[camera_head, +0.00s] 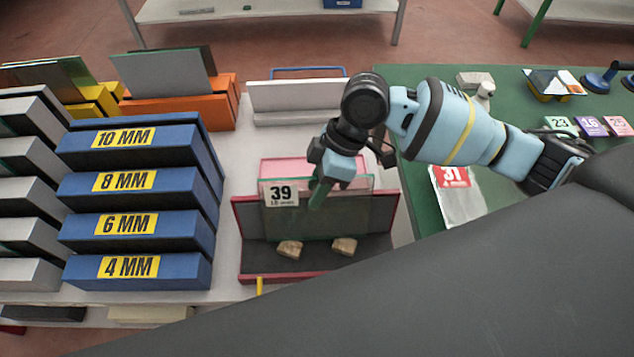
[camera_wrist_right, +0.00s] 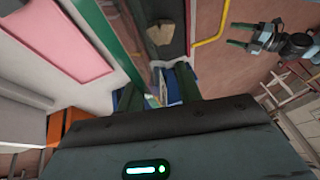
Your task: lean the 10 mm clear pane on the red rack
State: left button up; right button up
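A clear pane (camera_head: 340,217) with a green edge and a "39" label leans upright against the back of the red rack (camera_head: 275,279). Its foot is by two tan blocks (camera_head: 290,249) on the rack's dark floor. My right gripper (camera_head: 319,194) is at the pane's upper edge, a green finger in front of the glass. In the right wrist view its fingers (camera_wrist_right: 158,92) stand apart, and the pane's green edge (camera_wrist_right: 122,45) runs towards the gap between them. I see no grip on it. My left gripper (camera_wrist_right: 238,36) appears only in the right wrist view, its fingers apart and empty.
Blue slotted racks (camera_head: 130,220) marked 10, 8, 6 and 4 MM stand left of the red rack. An orange rack (camera_head: 225,105) and a white stand (camera_head: 295,97) are behind. A green table (camera_head: 420,80) with tools and numbered labels lies to the right.

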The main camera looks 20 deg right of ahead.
jog(key=v, duration=0.8)
jog(key=shift+s+a, duration=0.1)
dwell(0.8)
